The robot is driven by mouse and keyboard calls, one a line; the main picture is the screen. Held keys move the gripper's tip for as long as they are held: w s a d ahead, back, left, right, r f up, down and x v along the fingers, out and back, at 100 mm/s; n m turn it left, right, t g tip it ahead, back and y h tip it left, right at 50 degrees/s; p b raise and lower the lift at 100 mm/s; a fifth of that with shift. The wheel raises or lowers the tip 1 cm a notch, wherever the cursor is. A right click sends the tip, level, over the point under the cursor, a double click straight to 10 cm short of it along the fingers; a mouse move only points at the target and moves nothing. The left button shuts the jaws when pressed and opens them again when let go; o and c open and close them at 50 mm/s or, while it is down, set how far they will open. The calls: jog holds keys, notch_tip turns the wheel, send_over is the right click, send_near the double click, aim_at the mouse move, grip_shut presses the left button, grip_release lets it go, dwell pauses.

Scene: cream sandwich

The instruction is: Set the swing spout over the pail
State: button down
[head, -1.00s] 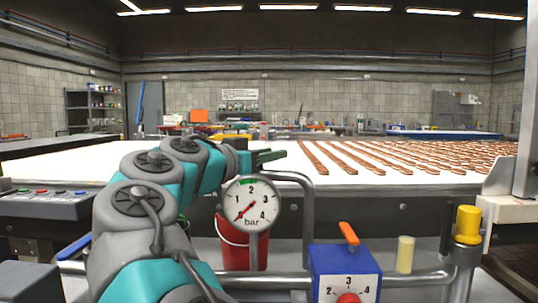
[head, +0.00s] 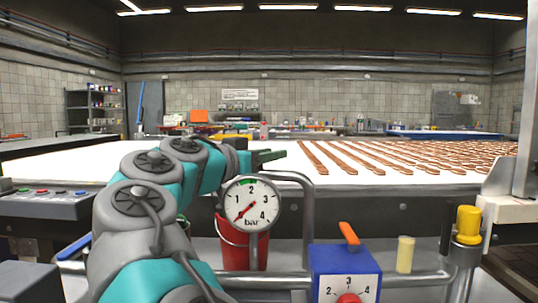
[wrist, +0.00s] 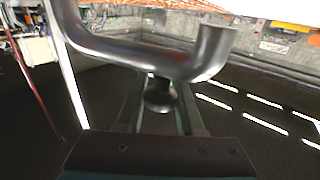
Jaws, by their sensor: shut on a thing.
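The swing spout (head: 307,225) is a grey metal pipe. It rises right of the gauge and bends left at the top toward my gripper (head: 268,156). In the wrist view the spout (wrist: 130,53) crosses above the fingers and its open end turns up in the picture at the right. A dark round knob (wrist: 159,97) hangs from the pipe between the fingers of my gripper (wrist: 158,88), which is shut on it. The red pail (head: 228,240) stands below, partly hidden by the gauge. Whether the spout's outlet is over the pail cannot be told.
A pressure gauge (head: 251,203) and a blue dial box (head: 345,267) stand in front. A white belt (head: 370,175) with brown strips lies behind. A yellow-capped post (head: 468,225) and a cream cylinder (head: 405,254) are at the right.

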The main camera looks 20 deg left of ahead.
jog(key=shift+f, duration=0.1)
jog(key=y+b, duration=0.1)
jog(key=b, duration=0.2)
jog(key=shift+s+n+t, duration=0.3)
jog(key=shift+s+n, duration=0.05)
jog(key=shift+n, duration=0.05)
jog(key=c, duration=0.5)
grip_release()
jog(key=shift+a, duration=0.1)
jog(key=shift+c, duration=0.2)
jog(key=shift+p, duration=0.35)
